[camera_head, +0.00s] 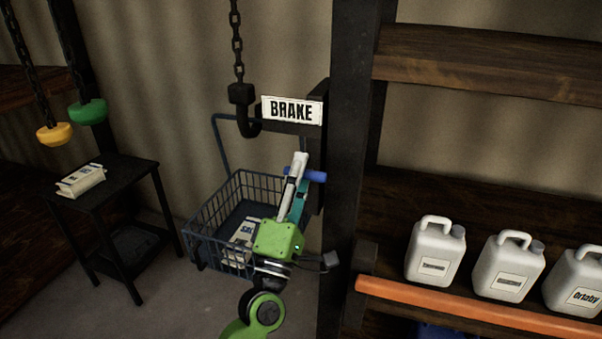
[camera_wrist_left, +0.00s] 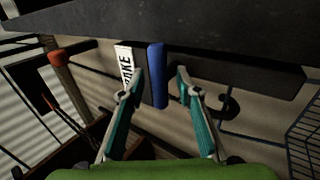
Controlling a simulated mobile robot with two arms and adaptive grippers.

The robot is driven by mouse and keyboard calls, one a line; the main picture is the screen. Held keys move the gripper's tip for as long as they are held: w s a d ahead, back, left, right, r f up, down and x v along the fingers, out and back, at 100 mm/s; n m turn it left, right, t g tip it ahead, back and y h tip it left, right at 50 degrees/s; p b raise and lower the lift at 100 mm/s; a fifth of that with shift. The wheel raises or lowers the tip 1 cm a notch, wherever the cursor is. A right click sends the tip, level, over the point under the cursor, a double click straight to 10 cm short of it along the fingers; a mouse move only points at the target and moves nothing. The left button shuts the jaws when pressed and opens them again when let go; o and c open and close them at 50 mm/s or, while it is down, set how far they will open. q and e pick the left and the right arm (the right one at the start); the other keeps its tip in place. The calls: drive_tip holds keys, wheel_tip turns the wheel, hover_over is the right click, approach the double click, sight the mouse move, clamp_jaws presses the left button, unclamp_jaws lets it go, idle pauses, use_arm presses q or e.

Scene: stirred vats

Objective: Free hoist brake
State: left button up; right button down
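The white BRAKE sign (camera_head: 292,110) is on a dark bracket beside the post in the head view. Just below it is a blue brake handle (camera_head: 317,176), partly hidden by my left gripper (camera_head: 299,163). In the left wrist view the handle (camera_wrist_left: 157,75) hangs as a blue bar between the two fingertips of the left gripper (camera_wrist_left: 159,74). The fingers are apart, with a visible gap on both sides of the bar. My right gripper is in neither view.
A wire basket (camera_head: 205,225) holding a labelled bag (camera_head: 242,232) hangs behind my left arm, under a chain and hook (camera_head: 240,95). A dark post (camera_head: 350,150) stands right of the handle. White jugs (camera_head: 435,252) line the right shelf. A small table (camera_head: 120,180) is at left.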

use_arm(q)
drive_tip(key=v, duration=1.2)
